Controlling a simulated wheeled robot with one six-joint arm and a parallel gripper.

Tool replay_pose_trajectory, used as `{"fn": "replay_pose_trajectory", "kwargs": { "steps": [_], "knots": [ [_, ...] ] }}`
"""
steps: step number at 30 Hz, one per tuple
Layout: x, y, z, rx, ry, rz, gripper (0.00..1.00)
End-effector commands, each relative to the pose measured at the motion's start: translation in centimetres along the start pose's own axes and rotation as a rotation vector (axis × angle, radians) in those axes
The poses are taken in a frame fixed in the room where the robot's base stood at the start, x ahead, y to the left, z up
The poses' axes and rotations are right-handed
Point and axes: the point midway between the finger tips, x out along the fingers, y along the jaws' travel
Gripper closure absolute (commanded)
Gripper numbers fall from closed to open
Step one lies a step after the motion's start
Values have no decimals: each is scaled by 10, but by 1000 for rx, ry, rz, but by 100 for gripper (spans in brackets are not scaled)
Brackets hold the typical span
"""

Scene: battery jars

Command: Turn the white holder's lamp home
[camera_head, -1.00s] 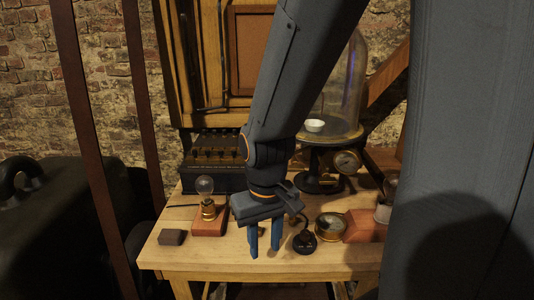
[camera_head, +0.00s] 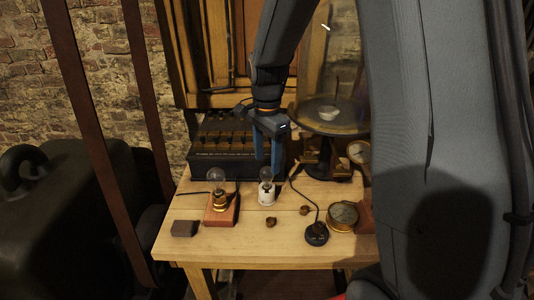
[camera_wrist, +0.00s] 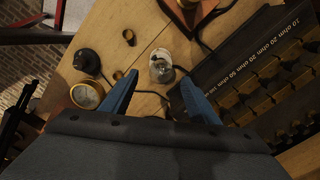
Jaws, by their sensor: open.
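The white holder (camera_head: 267,195) stands upright on the table, with a clear glass lamp (camera_head: 266,174) in its top. It also shows in the wrist view (camera_wrist: 161,56), with the lamp (camera_wrist: 162,71) seen from above. My gripper (camera_head: 268,165) is open and empty, its blue fingers pointing down at or just behind the lamp in the head view. In the wrist view the lamp lies between the lines of the two fingertips (camera_wrist: 160,78), slightly beyond them. I see no contact with it. How far the lamp is seated in the holder I cannot tell.
A second lamp in a brass holder (camera_head: 219,200) stands on a reddish block (camera_head: 221,216) to the left. A dark resistance box (camera_head: 225,165) is behind. A black round piece (camera_head: 317,234) with a cable and a brass gauge (camera_head: 343,215) are right.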

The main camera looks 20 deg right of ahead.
Motion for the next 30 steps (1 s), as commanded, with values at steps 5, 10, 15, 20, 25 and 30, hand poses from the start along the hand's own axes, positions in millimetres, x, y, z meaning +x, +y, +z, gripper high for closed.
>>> {"fn": "replay_pose_trajectory", "kwargs": {
  "steps": [5,10,15,20,25,30],
  "knots": [
    [11,-2,-1,35,-2,8,45],
    [35,-1,-1,34,-3,9,45],
    [58,-1,-1,33,-2,7,45],
    [73,-1,-1,32,-2,6,45],
    [78,-2,-1,32,-1,3,45],
    [78,-2,-1,32,-1,3,45]
  ]
}}
